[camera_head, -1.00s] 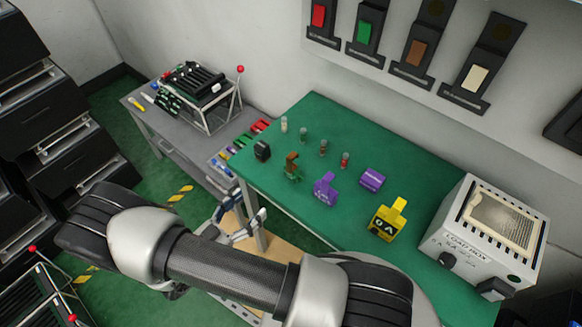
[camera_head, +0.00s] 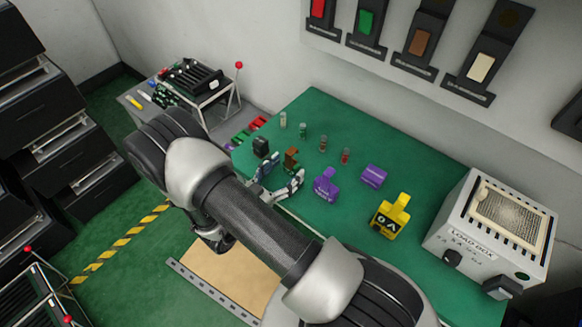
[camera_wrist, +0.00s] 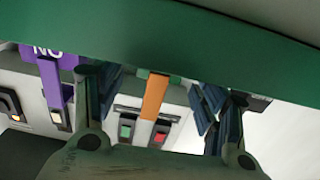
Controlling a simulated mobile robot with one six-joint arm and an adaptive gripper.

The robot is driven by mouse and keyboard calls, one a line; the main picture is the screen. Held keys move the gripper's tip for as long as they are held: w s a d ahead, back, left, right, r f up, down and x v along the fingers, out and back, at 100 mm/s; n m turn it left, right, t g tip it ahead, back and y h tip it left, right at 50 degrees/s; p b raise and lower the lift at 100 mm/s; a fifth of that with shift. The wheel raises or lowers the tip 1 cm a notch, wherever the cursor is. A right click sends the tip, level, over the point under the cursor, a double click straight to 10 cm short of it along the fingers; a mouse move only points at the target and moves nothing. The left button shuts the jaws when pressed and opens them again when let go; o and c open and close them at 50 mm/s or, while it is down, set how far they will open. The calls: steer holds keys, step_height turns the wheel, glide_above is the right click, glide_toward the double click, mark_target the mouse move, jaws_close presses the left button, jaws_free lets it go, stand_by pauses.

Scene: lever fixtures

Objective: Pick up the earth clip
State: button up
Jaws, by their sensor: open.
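A small upright piece with a brown top and green lower part, which I take for the earth clip (camera_head: 291,155), stands near the front edge of the green table. It shows as an orange-brown upright strip in the wrist view (camera_wrist: 154,97), between my fingers. My gripper (camera_head: 284,171) is open at the table's front edge, close in front of the clip. One finger is on each side of it in the wrist view (camera_wrist: 153,90). The fingers partly hide the clip's lower part in the head view. I cannot tell whether they touch it.
A black block (camera_head: 261,147) stands left of the clip. A purple tag (camera_head: 325,186), a purple block (camera_head: 373,176) and a yellow tag (camera_head: 389,218) stand to the right. Several small cylinders are behind. The load box (camera_head: 492,235) fills the right end.

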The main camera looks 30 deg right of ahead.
steer(key=x, duration=0.2)
steer(key=shift+w+d, duration=0.1)
steer(key=shift+d, duration=0.2)
steer(key=shift+c, duration=0.5)
steer(key=c, duration=1.1)
